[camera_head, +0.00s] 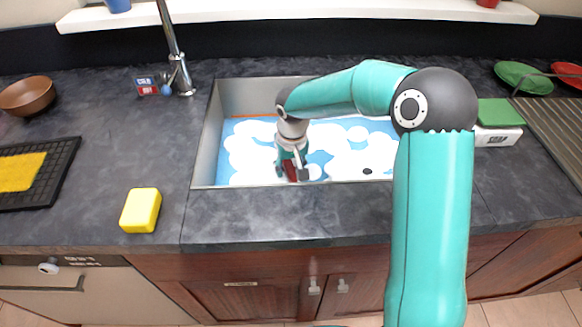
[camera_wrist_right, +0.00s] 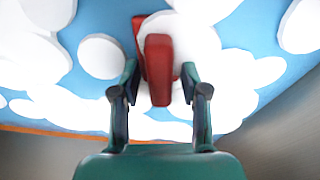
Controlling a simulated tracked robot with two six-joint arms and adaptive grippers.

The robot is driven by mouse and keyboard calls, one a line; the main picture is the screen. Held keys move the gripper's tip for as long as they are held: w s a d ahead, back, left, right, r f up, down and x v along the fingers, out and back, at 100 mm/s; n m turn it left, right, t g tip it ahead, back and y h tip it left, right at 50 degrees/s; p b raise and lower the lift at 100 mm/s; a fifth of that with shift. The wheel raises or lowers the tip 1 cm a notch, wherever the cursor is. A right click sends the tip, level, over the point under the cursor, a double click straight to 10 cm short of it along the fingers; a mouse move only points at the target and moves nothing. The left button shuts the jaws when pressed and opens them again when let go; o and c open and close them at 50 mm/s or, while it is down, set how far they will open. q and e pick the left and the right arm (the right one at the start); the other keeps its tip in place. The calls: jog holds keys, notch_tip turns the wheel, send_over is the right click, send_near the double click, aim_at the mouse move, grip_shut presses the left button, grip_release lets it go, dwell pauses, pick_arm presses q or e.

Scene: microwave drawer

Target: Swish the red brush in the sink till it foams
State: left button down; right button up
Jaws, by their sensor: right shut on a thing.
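My right gripper (camera_head: 292,174) reaches down into the sink (camera_head: 206,150) and is shut on the red brush (camera_head: 290,171). In the right wrist view the red brush (camera_wrist_right: 158,68) sits between the two fingers of the right gripper (camera_wrist_right: 158,85). The sink holds blue water (camera_head: 325,170) with many white foam patches (camera_head: 250,150) on it. The brush's lower end is near the foam; I cannot tell how deep it is. My left gripper is not in view.
A yellow sponge (camera_head: 141,210) lies left of the sink on the dark counter. A black rack (camera_head: 62,160) with a yellow cloth and a brown bowl (camera_head: 28,96) are farther left. The faucet (camera_head: 177,62) stands behind. A soap box (camera_head: 497,137) and green plate (camera_head: 523,77) are at right.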

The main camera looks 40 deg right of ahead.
jog(key=shift+w+a, duration=0.45)
jog(key=shift+a, duration=0.3)
jog(key=shift+w+a, duration=0.45)
jog(key=shift+a, duration=0.3)
jog(key=shift+s+d+b, duration=0.25)
jog(key=shift+s+d, duration=0.25)
jog(key=shift+d, duration=0.35)
jog(key=shift+s+d+b, duration=0.2)
jog(key=shift+s+d, duration=0.3)
jog(key=shift+d, duration=0.3)
jog(key=shift+w+a, duration=0.5)
jog(key=shift+a, duration=0.35)
jog(key=shift+w+a, duration=0.5)
jog(key=shift+a, duration=0.3)
jog(key=shift+s+d+b, duration=0.2)
jog(key=shift+s+d, duration=0.3)
jog(key=shift+d, duration=0.3)
jog(key=shift+s+d+b, duration=0.15)
jog(key=shift+s+d, duration=0.3)
jog(key=shift+d, duration=0.3)
jog(key=shift+s+d+r, duration=0.1)
jog(key=shift+d+r, duration=0.05)
notch_tip(320, 180, up, 26)
jog(key=p, duration=1.9)
jog(key=shift+f, duration=0.2)
